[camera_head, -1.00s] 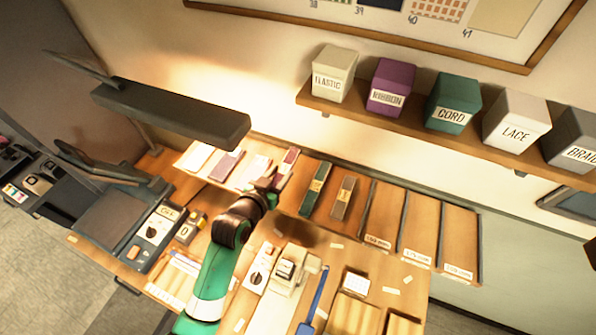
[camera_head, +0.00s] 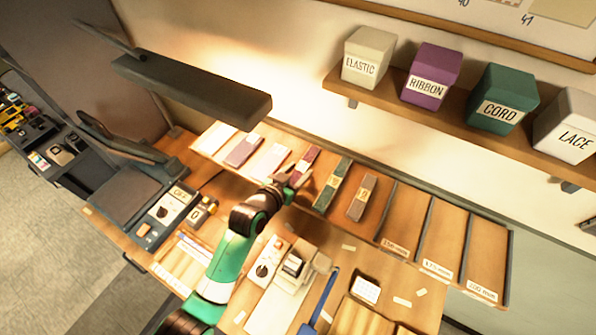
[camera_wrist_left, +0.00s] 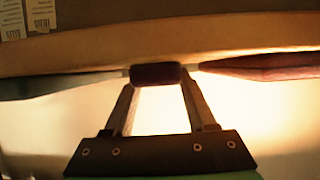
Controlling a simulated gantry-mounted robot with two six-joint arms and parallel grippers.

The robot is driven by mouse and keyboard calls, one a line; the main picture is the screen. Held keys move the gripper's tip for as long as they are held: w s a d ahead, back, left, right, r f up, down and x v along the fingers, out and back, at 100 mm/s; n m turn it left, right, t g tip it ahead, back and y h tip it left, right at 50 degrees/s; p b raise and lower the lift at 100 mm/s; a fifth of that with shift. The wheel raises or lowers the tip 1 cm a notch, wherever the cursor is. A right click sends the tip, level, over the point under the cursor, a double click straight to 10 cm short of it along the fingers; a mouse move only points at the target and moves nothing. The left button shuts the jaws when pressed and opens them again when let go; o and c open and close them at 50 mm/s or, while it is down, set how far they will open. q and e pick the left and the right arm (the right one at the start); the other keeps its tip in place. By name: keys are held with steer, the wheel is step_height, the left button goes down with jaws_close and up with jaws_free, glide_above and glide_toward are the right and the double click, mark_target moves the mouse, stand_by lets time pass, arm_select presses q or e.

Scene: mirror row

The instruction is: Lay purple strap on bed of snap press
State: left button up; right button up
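The purple strap (camera_head: 306,160) lies lengthwise in the sloped rack at the back of the bench. My left gripper (camera_head: 292,181) is at its near end. In the left wrist view, the strap's dark purple end (camera_wrist_left: 157,74) fills the gap between the fingertips, which touch both its edges. The finger pads are hidden. A pale machine (camera_head: 293,268) with a blue lever (camera_head: 318,303), which looks like the snap press, stands at the front middle of the bench. Its bed is hard to make out. My right gripper is not in view.
Green (camera_head: 333,184) and brown (camera_head: 362,198) straps lie just right of the purple one; empty slots (camera_head: 447,240) follow. A dark flat press (camera_head: 122,192) with raised top stands left. A lamp (camera_head: 195,90) hangs above the bench. Labelled boxes (camera_head: 428,75) line the shelf.

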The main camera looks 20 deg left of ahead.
arm_select(q)
steer(key=shift+o, duration=0.9)
steer(key=shift+r, duration=0.25)
steer(key=d+p+v, duration=0.1)
steer(key=p+v, duration=0.1)
steer(key=v, duration=0.9)
steer(key=shift+s+a, duration=0.35)
steer(key=shift+a, duration=0.15)
steer(key=shift+o, duration=0.5)
steer(key=shift+s, duration=0.1)
